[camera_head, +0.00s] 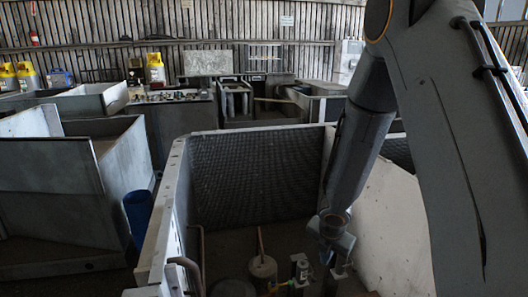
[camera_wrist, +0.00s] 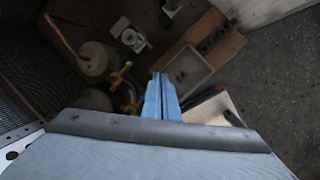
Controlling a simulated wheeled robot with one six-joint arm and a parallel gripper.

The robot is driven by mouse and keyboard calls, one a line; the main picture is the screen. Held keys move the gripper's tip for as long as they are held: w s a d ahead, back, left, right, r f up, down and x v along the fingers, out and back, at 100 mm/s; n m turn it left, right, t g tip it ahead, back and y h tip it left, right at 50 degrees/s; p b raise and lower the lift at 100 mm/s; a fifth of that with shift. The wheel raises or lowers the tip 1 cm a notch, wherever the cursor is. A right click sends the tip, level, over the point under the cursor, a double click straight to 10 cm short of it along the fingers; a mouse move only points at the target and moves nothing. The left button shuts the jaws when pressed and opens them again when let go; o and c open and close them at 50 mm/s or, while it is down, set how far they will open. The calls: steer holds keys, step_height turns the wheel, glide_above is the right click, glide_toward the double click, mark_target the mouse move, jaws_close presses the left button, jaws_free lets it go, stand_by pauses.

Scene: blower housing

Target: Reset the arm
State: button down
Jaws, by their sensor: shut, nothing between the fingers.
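My arm comes down from the upper right in the head view and reaches into a grey open-topped housing (camera_head: 172,205). My gripper's two blue fingers lie together in the wrist view (camera_wrist: 160,82), with nothing between them. They point into the housing, above its floor. In the head view the fingers are small and dark, mostly hidden below the wrist.
Inside the housing stand a pale cylinder with a rod (camera_head: 263,268), a small white device (camera_wrist: 129,35), and yellow-green fittings (camera_wrist: 121,73). A wooden tray with a white bin (camera_wrist: 187,70) lies near the fingers. A blue bin (camera_head: 138,215) stands outside, left.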

steer(key=s+d+r+m+h, duration=0.1)
steer(key=s+d+r+m, duration=0.2)
steer(key=s+r+m, duration=0.75)
steer(key=s+a+r+m+g+y, duration=0.1)
steer(key=s+a+r+m+g, duration=0.1)
steer(key=s+m, duration=0.7)
steer(key=a+r+m, duration=0.1)
steer(key=m, duration=0.7)
steer(key=shift+r+y, duration=0.25)
steer(key=shift+y, duration=0.15)
steer(key=shift+s, duration=0.1)
